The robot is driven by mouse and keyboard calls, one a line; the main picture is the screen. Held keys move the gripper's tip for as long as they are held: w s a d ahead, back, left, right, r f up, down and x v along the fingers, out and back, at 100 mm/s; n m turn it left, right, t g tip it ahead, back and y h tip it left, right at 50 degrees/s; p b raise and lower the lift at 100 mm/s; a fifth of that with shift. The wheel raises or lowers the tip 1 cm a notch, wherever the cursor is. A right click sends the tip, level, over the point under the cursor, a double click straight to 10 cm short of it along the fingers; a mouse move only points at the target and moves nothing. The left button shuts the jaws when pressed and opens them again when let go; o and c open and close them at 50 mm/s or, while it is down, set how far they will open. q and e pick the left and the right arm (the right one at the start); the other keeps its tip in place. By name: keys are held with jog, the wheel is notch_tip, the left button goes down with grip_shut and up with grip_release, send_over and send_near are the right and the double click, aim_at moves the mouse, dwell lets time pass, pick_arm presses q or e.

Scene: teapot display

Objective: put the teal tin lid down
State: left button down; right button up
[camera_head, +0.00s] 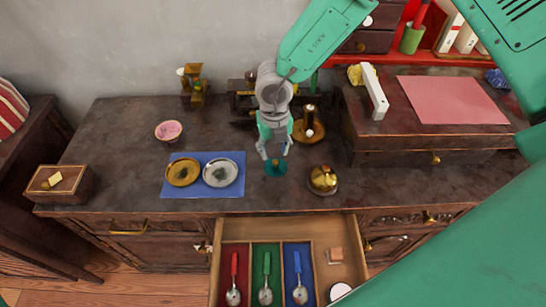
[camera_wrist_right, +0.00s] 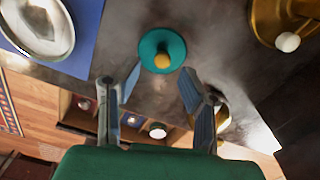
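The teal tin lid (camera_head: 275,168) is a round teal disc lying on the dark counter, between the blue mat and a round brass pot. In the wrist view the lid (camera_wrist_right: 151,42) shows a yellow knob at its middle. My right gripper (camera_head: 274,155) points down just above the lid in the head view. In the wrist view my right gripper (camera_wrist_right: 160,76) is open, its two fingers spread apart. The lid shows just beyond the fingertips, with nothing between the fingers holding it. My left gripper is not in view.
A blue mat (camera_head: 203,194) with a gold and a silver dish lies left. The brass pot (camera_head: 322,180) stands close right, and a brass stand (camera_head: 309,125) behind. An open drawer (camera_head: 343,232) with spoons juts out in front. A pink bowl (camera_head: 168,131) stands farther left.

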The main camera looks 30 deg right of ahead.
aim_at(274, 161)
notch_tip(274, 161, up, 7)
jog(key=shift+r+p, duration=0.2)
jog(key=shift+p, duration=0.15)
jog(key=shift+s, duration=0.1)
dwell(0.3)
